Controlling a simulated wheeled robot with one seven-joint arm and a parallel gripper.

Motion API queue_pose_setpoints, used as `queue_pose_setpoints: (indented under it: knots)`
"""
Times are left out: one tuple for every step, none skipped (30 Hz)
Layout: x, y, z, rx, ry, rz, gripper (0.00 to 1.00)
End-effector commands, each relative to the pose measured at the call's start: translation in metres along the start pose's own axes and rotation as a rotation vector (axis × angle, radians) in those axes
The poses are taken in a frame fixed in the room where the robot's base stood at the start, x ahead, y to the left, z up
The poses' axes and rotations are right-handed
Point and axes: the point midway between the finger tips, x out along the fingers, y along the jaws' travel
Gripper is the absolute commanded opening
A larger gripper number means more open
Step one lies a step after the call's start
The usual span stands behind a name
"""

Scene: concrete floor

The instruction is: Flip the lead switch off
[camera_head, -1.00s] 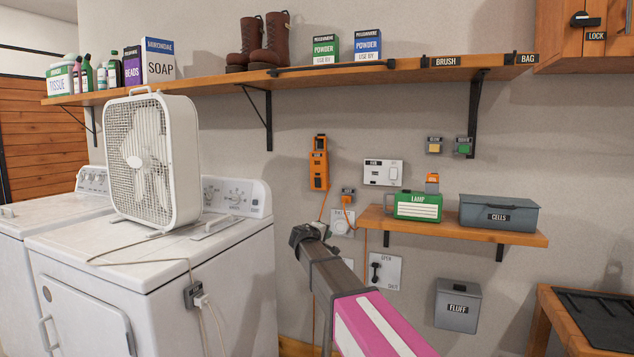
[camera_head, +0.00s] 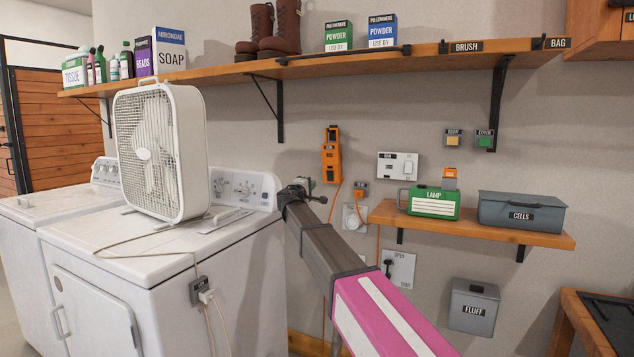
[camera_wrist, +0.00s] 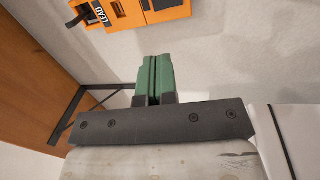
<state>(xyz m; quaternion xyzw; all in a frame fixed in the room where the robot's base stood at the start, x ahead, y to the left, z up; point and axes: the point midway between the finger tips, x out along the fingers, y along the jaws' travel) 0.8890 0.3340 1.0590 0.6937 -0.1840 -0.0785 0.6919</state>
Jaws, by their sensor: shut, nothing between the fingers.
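The orange lead box (camera_head: 331,163) hangs on the wall between the fan and the small shelf. In the wrist view it is at the top (camera_wrist: 150,14), partly cut off by the frame edge. A LEAD label (camera_wrist: 98,16) and a dark switch lever (camera_wrist: 76,20) show at its left end. The lever's position, on or off, I cannot tell. My gripper (camera_head: 318,192) is below and left of the box in the head view. In the wrist view its green fingers (camera_wrist: 154,68) are shut and empty, apart from the box.
A white box fan (camera_head: 160,150) stands on the washer (camera_head: 150,270) at left. The small shelf (camera_head: 480,228) at right holds the green lamp box (camera_head: 434,204) and a grey cells box (camera_head: 521,213). An orange cord runs down the wall below the lead box. A long shelf (camera_head: 420,76) is above.

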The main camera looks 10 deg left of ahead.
Motion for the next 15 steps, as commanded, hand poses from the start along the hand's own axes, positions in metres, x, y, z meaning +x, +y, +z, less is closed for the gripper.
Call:
queue_pose_setpoints:
  knots:
    - [0.009,0.0,-0.001,0.0,-0.001,0.0,0.0]
    - [0.013,0.0,-0.002,0.0,-0.002,0.0,0.0]
    - [0.02,0.0,-0.002,0.0,-0.002,0.0,0.0]
    - [0.026,0.0,-0.002,0.0,-0.002,0.0,0.0]
    - [0.032,0.0,-0.002,0.0,-0.002,0.0,0.0]
    - [0.04,0.0,-0.002,0.0,-0.002,0.0,0.0]
    - [0.045,0.0,-0.002,0.0,-0.002,0.0,0.0]
    - [0.051,0.0,-0.002,0.0,-0.002,0.0,0.0]
    - [0.058,0.0,-0.002,0.0,-0.002,0.0,0.0]
    - [0.064,0.0,-0.002,0.0,-0.002,0.0,0.0]
    - [0.07,0.0,-0.002,0.0,-0.002,0.0,0.0]
    - [0.077,0.0,-0.002,0.0,-0.001,0.0,0.0]
    - [0.083,0.0,-0.002,0.0,-0.001,0.0,0.0]
    - [0.088,0.0,-0.002,0.0,-0.002,0.0,0.0]
    - [0.095,0.0,-0.002,0.0,-0.002,0.0,0.0]
